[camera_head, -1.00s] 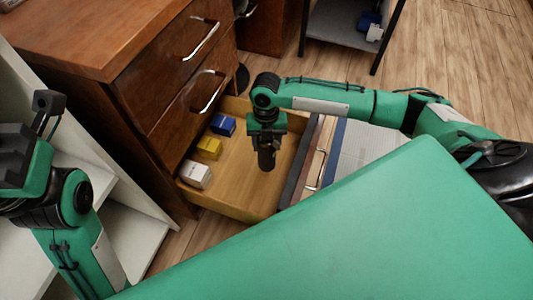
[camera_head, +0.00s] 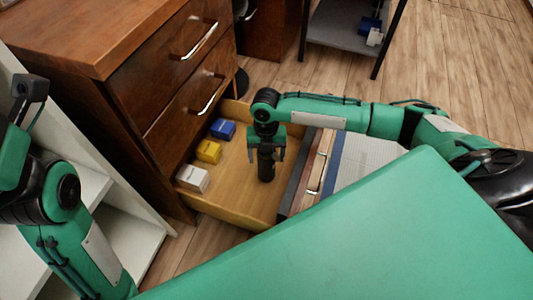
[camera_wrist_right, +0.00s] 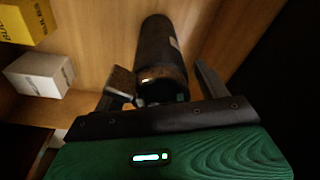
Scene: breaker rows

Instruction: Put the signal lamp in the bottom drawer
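The signal lamp, seen as a dark cylinder (camera_head: 266,165), is upright inside the open bottom drawer (camera_head: 236,206). My right gripper (camera_head: 266,152) points down over it. In the right wrist view the lamp (camera_wrist_right: 163,55) lies between the two spread fingers of the right gripper (camera_wrist_right: 162,76). A gap shows between it and the right-hand finger, so the gripper looks open around it. The lamp's contact with the drawer floor is hard to see. My left arm is at the left edge; its gripper's fingers are not in view.
Blue (camera_head: 223,129), yellow (camera_head: 209,151) and white (camera_head: 193,179) boxes stand along the drawer's left side. Closed drawers with metal handles (camera_head: 194,40) are above. A white shelf (camera_head: 132,228) is at left.

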